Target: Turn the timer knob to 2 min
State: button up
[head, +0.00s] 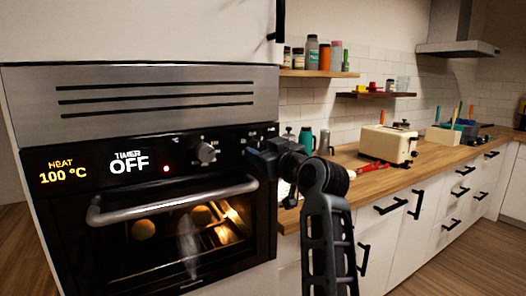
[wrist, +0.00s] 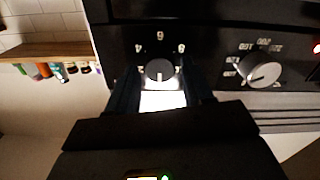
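The oven's display reads HEAT 100 °C and TIMER OFF (head: 129,163) in the head view. In the wrist view, a round black knob (wrist: 159,70) with a pale mark at its lower edge sits between the two fingers of my gripper (wrist: 160,92). Numbers are printed around it, and this looks like the timer knob. The fingers stand on either side with a small gap to the knob, so the gripper looks open. In the head view my gripper (head: 262,152) is at the right end of the oven panel and hides most of that knob.
The oven door handle (head: 170,203) runs below. A counter (head: 375,170) with a toaster (head: 388,144) lies to the right.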

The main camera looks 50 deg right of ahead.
jog(key=c, duration=0.8)
jog(key=m+p, duration=0.1)
jog(key=m, duration=0.4)
jog(key=shift+r+m+p, duration=0.1)
jog(key=shift+m+p, duration=0.2)
jog(key=shift+p, duration=0.05)
jog(key=m+p, duration=0.1)
jog(key=m, duration=0.5)
jog(key=shift+p, duration=0.3)
jog(key=o, duration=1.1)
jog(key=shift+c, duration=0.2)
